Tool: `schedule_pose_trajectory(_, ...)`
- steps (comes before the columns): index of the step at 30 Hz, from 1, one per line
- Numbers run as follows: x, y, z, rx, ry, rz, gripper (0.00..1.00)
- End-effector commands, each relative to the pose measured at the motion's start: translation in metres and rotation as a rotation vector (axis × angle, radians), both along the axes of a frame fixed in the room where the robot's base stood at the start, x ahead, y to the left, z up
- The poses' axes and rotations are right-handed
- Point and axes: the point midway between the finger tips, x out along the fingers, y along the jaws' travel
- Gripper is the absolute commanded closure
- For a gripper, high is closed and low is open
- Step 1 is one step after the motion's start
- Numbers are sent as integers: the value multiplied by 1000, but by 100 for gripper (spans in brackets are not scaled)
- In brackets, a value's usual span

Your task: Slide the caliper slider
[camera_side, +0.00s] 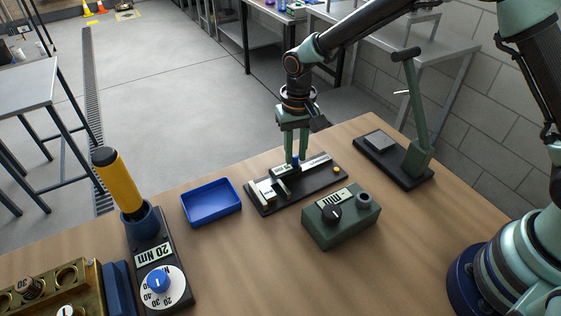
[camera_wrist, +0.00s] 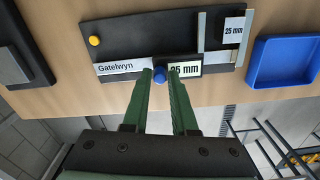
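The caliper lies on a black base board (camera_side: 325,188) on the wooden table. In the wrist view its pale beam (camera_wrist: 125,67) reads "Gatelwyn", and a slider plate (camera_wrist: 188,69) ends in "5 mm", its first digit partly covered by a finger. A blue knob (camera_wrist: 159,75) on the slider sits between the fingertips of my gripper (camera_wrist: 160,78). In the side view my gripper (camera_side: 295,158) points down over the caliper, with a finger on each side of the knob. I cannot tell whether both fingers press on it. A "25 mm" label (camera_wrist: 234,30) marks the fixed-jaw end.
An empty blue tray (camera_side: 211,203) lies left of the caliper. A green box with a black dial (camera_side: 341,215) stands in front of it, and a lever press (camera_side: 415,150) to its right. A yellow-handled torque tool (camera_side: 118,180) stands further left. Bare table lies between them.

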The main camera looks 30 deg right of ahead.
Motion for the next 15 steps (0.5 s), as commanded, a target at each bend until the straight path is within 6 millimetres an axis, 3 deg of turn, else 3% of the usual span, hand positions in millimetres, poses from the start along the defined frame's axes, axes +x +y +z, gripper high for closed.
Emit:
schedule_pose_trajectory(11,0,0,1,1,-1,0,50)
schedule_pose_trajectory(15,1,0,11,1,-2,0,50)
